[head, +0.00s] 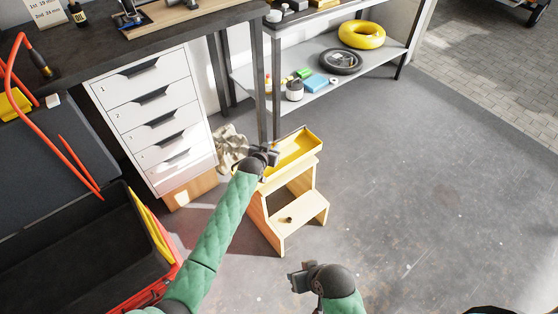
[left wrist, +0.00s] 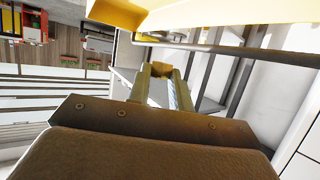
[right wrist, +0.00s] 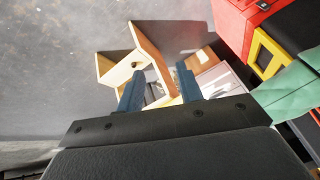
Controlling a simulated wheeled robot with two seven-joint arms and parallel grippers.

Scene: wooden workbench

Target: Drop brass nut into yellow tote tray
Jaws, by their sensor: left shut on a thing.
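The yellow tote tray (head: 306,157) stands on top of a pale wooden step stool; part of it shows at the top of the left wrist view (left wrist: 205,12). My left gripper (head: 268,153) is at the tray's left side. In the left wrist view its fingers (left wrist: 160,70) are shut on a small brownish block, which looks like the brass nut (left wrist: 161,69). The nut is hidden by the gripper in the head view. My right gripper (head: 294,278) is low in front of the stool; its fingers (right wrist: 158,82) stand apart and empty.
The stool's lower step (head: 305,210) bears a small dark-brown thing (head: 289,220), too small to identify. A white drawer cabinet (head: 150,110) and an open red toolbox (head: 150,285) are left. A shelf (head: 310,97) stands behind. Floor to the right is clear.

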